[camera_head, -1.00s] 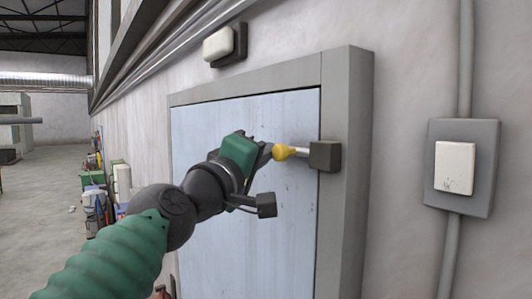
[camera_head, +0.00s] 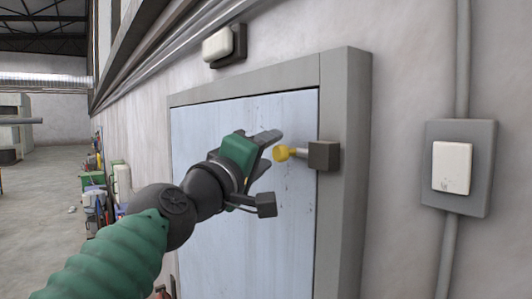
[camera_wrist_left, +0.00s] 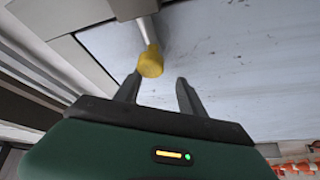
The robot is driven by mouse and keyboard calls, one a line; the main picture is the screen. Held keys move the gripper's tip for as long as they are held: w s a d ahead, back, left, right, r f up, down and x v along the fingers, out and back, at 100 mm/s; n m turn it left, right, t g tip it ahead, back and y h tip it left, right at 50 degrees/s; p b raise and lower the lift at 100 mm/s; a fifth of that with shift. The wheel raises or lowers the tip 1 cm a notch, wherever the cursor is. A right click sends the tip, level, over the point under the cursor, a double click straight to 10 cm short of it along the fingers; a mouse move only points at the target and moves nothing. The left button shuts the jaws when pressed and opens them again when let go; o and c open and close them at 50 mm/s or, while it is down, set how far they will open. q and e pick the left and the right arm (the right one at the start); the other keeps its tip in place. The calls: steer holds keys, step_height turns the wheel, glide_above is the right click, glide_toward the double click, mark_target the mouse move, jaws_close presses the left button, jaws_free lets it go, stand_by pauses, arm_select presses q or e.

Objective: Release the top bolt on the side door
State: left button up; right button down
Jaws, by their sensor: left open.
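The top bolt (camera_head: 283,153) has a yellow knob on a short pale rod that runs into a dark grey block (camera_head: 324,156) on the right side of the door frame. The side door (camera_head: 240,205) is pale blue-grey and sits flat within its frame. My left gripper (camera_head: 270,152) is open just left of the knob. In the left wrist view the yellow knob (camera_wrist_left: 150,66) lies just beyond and between the two spread fingertips (camera_wrist_left: 157,80). Whether a finger touches the knob I cannot tell. My right gripper is out of view.
A grey door frame (camera_head: 345,180) stands out from the wall around the door. A white lamp (camera_head: 218,44) is fixed above it. A white switch on a grey plate (camera_head: 487,165) is on the wall at right. Floor at far left is open, with clutter (camera_head: 95,195) along the wall.

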arm_select(q)
steer(key=b+v, duration=0.9)
steer(key=v, duration=0.7)
steer(key=shift+s+a+f, duration=0.2)
steer(key=shift+s+a, duration=0.05)
steer(key=shift+a, duration=0.05)
